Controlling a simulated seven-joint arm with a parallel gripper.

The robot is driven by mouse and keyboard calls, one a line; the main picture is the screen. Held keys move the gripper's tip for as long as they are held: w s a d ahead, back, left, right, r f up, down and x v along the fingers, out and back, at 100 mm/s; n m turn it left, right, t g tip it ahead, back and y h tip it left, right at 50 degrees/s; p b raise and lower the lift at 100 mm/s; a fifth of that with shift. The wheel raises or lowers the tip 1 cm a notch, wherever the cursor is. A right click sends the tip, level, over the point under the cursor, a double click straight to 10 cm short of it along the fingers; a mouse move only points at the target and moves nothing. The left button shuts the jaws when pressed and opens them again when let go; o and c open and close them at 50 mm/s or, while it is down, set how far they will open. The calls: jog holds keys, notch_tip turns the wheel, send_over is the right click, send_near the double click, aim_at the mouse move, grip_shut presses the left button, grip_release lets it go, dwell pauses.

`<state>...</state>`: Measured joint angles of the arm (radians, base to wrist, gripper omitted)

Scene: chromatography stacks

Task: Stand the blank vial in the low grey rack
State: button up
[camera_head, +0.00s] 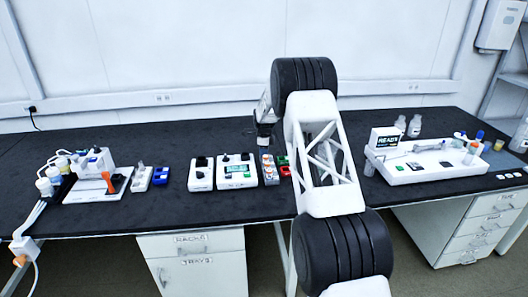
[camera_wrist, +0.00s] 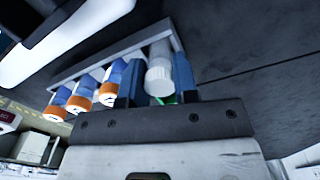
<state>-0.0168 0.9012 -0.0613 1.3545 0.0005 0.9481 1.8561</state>
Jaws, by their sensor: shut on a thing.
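My gripper (camera_wrist: 157,78) is shut on a vial with a white ribbed cap (camera_wrist: 159,80), held between its two blue fingers. In the head view my gripper (camera_head: 265,143) is dark and points down over the middle of the bench, and the vial cannot be made out. The low grey rack (camera_wrist: 92,66) shows in the wrist view as a long grey frame. The held vial is at its right end; I cannot tell whether it is seated or just above. The rack also shows in the head view (camera_head: 270,181), below my gripper.
Several blue vials with orange and white caps (camera_wrist: 107,94) stand in the rack, left of my gripper. Two white instruments (camera_head: 237,183) stand left of the rack. Green and red trays (camera_head: 284,171) lie right of it.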

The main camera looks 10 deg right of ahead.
jog(key=o, duration=1)
jog(key=shift+r, duration=3.95)
jog(key=shift+r, duration=0.1)
